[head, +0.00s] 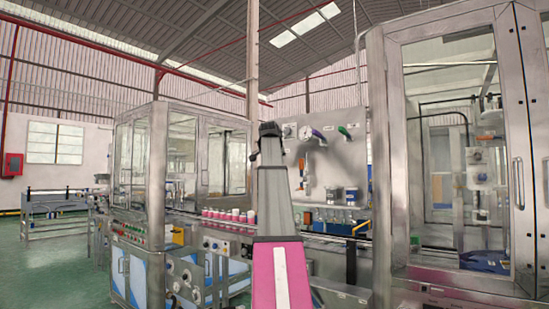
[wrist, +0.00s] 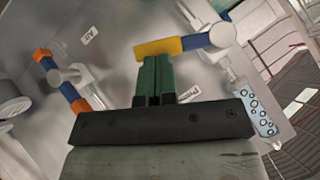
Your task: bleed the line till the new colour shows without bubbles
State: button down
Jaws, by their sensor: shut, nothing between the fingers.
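In the wrist view my gripper (wrist: 156,60) has green fingers, closed together with nothing between them. Their tips are right at a valve handle with a yellow and a blue part (wrist: 172,46); I cannot tell whether they touch it. A second valve with an orange and blue handle (wrist: 62,82) is to the left. A clear sight tube (wrist: 262,112) on the right is pale, with several dark-ringed bubbles in it. In the head view my arm reaches towards the steel panel (head: 345,165), and its dark end hides the fingertips. The tube cannot be made out there.
Pink and white cans (head: 228,215) stand on the line left of my arm. A steel-framed glass cabinet (head: 450,150) stands close on the right. Green floor (head: 50,265) is open at left.

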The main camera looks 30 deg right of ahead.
jog(key=f+m+t, duration=0.1)
jog(key=t, duration=0.1)
jog(key=w+f+m+t, duration=0.1)
jog(key=f+t, duration=0.1)
jog(key=w+f+m+t, duration=0.1)
jog(key=shift+a+f+m+t, duration=0.4)
jog(key=shift+w+f, duration=0.1)
jog(key=shift+f, duration=0.05)
dwell(0.5)
jog(key=s+a+r, duration=0.1)
jog(key=s, duration=0.5)
jog(key=s+a+r, duration=0.1)
jog(key=s+r, duration=0.1)
jog(key=s, duration=0.4)
jog(key=shift+s+a+r, duration=0.15)
jog(key=shift+s+a, duration=0.1)
jog(key=shift+s, duration=0.05)
jog(key=shift+y, duration=0.3)
dwell(0.8)
